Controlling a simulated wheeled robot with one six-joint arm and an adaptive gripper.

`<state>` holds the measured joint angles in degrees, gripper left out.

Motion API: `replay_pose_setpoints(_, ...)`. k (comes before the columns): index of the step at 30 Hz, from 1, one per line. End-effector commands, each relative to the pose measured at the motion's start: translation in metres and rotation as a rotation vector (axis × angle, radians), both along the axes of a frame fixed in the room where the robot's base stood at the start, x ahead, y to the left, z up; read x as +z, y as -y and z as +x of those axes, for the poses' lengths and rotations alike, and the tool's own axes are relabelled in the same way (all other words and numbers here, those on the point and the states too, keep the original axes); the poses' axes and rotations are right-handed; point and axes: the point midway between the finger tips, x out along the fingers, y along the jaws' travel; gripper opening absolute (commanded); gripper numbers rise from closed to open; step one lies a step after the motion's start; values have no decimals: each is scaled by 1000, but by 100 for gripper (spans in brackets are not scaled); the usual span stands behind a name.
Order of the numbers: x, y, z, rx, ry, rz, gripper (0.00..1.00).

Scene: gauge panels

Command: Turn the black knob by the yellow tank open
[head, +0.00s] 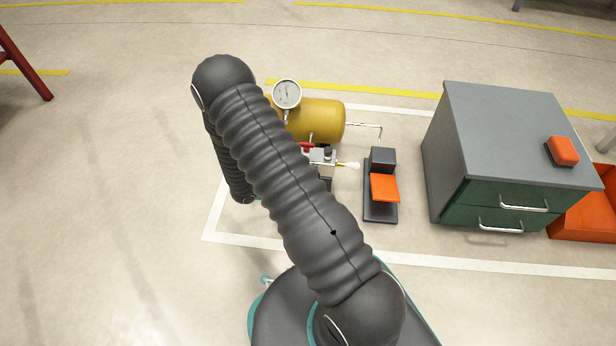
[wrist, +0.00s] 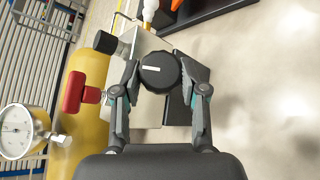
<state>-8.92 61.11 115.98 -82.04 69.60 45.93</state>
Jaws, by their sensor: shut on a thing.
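The black knob (wrist: 160,70), round with a white line across its face, sits on a pale grey box (wrist: 150,110) beside the yellow tank in the wrist view. The white line runs nearly level in that picture. My gripper (wrist: 160,82) is shut on the knob, with one finger on each side. The yellow tank (wrist: 88,65) is at the left there and also shows in the head view (head: 322,120). In the head view my arm hides my gripper and part of the tank.
A red handle (wrist: 74,92), a second black knob (wrist: 105,42) and a round gauge (wrist: 17,132) are close by. An orange pedal (head: 385,188) on a dark base stands right of the box. A grey-green cabinet (head: 520,135) stands farther right.

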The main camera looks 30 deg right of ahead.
Motion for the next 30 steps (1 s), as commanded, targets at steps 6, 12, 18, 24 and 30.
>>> replay_pose_setpoints(6, 1, 1, 1, -1, 1, -3, 57)
replay_pose_setpoints(12, 1, 0, 1, 2, 1, -2, 67)
replay_pose_setpoints(18, 2, -3, 1, 3, 1, -1, 67)
replay_pose_setpoints(24, 10, -26, 1, 7, 3, -1, 67)
replay_pose_setpoints(30, 25, -64, 1, 7, 4, -1, 67)
